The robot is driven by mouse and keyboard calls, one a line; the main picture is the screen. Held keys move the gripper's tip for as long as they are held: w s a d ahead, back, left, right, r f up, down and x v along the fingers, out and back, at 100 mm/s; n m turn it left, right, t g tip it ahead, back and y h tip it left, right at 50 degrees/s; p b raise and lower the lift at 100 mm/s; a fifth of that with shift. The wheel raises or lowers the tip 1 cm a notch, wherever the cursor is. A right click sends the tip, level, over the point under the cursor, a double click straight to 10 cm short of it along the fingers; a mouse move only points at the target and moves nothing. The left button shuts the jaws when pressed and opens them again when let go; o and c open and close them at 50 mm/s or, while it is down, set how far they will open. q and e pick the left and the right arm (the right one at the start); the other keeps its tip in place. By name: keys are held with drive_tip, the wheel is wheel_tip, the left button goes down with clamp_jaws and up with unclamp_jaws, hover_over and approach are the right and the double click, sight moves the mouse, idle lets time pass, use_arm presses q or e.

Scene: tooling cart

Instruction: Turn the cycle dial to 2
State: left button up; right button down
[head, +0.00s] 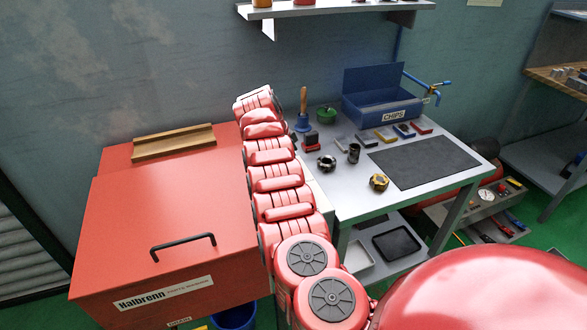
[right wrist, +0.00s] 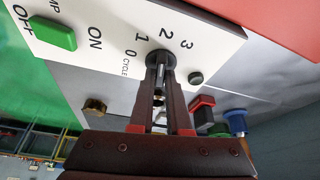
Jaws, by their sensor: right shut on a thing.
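The cycle dial (right wrist: 160,57) is a dark round knob on a white panel (right wrist: 215,40) in the right wrist view. The numerals 0, 1, 2 and 3 are printed in an arc beside it, with the word CYCLE near the 0. My right gripper (right wrist: 160,72) is shut on the dial, its two dark fingers reaching up to it. The fingers cover much of the dial, and I cannot tell which numeral its mark points to. My left gripper is not in view.
A green switch (right wrist: 52,33) marked ON and OFF and a small black knob (right wrist: 196,78) share the panel.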

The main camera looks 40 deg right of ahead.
drive_tip(key=shift+m, duration=0.4)
drive_tip(key=c, duration=0.9)
unclamp_jaws()
drive_tip(key=shift+w+a+r, duration=0.1)
drive_tip(key=shift+a+r, duration=0.05)
drive_tip(key=shift+r, duration=0.05)
drive_tip(key=p+v, duration=0.4)
drive_tip(key=v, duration=1.3)
drive_tip(key=shift+w, duration=0.15)
